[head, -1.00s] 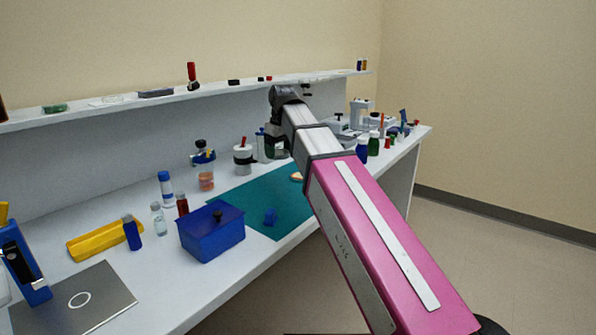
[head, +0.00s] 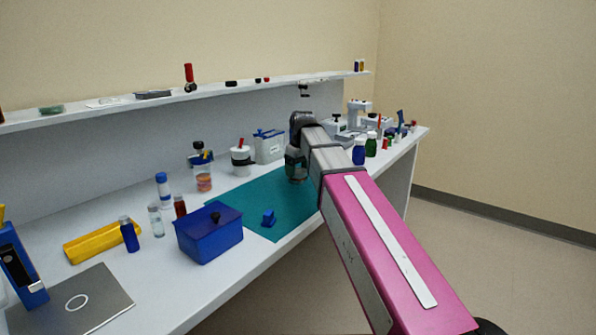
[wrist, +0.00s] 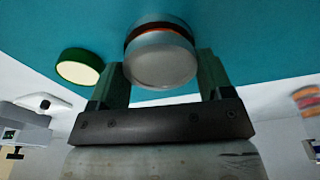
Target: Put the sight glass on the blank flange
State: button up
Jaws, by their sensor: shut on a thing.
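My gripper (wrist: 160,85) is shut on a round, grey, glassy disc, which I take to be the sight glass (wrist: 158,65). A dark band with a thin orange line and another pale round edge show at its far side. I cannot tell whether these belong to it or to a separate piece beneath, such as the blank flange. I cannot identify the blank flange for certain. In the head view my gripper (head: 296,178) is over the teal mat (head: 245,190), and the held disc cannot be made out.
A cream disc with a green rim (wrist: 80,67) lies left of my gripper in the wrist view. Bottles (head: 359,152) stand to the right. The mat's front is mostly clear.

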aim_at(301, 172)
jog(key=shift+f, duration=0.25)
jog(key=shift+f, duration=0.1)
jog(key=o, duration=1.3)
jog(key=shift+o, duration=0.2)
notch_tip(301, 172, up, 12)
jog(key=s+d, duration=0.1)
jog(key=shift+s, duration=0.1)
